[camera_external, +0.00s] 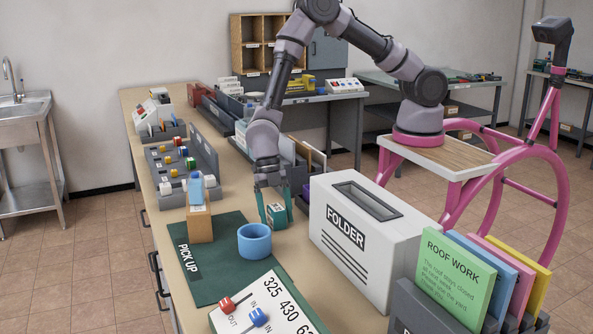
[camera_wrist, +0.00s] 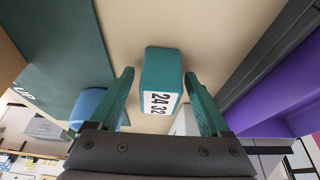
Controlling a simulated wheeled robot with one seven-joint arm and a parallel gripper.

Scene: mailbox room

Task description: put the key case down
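The key case looks to be the small teal box with a white label reading "24 32" (camera_wrist: 161,85). It sits on the tan bench top in the wrist view, between the two fingers of my gripper (camera_wrist: 158,75). A gap shows between the box and each finger. In the external view my gripper (camera_external: 276,203) points down at the bench, with the teal box (camera_external: 277,214) low between its fingers, beside the right edge of the dark green "PICK UP" mat (camera_external: 216,280). The box's underside is hidden.
A blue ring-shaped cup (camera_external: 255,241) and a wooden block with a bottle (camera_external: 199,222) stand on the mat. A white FOLDER box (camera_external: 375,240) stands close on the right. Dividers with folders (camera_external: 305,155) stand behind my gripper. A number board (camera_external: 270,305) lies in front.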

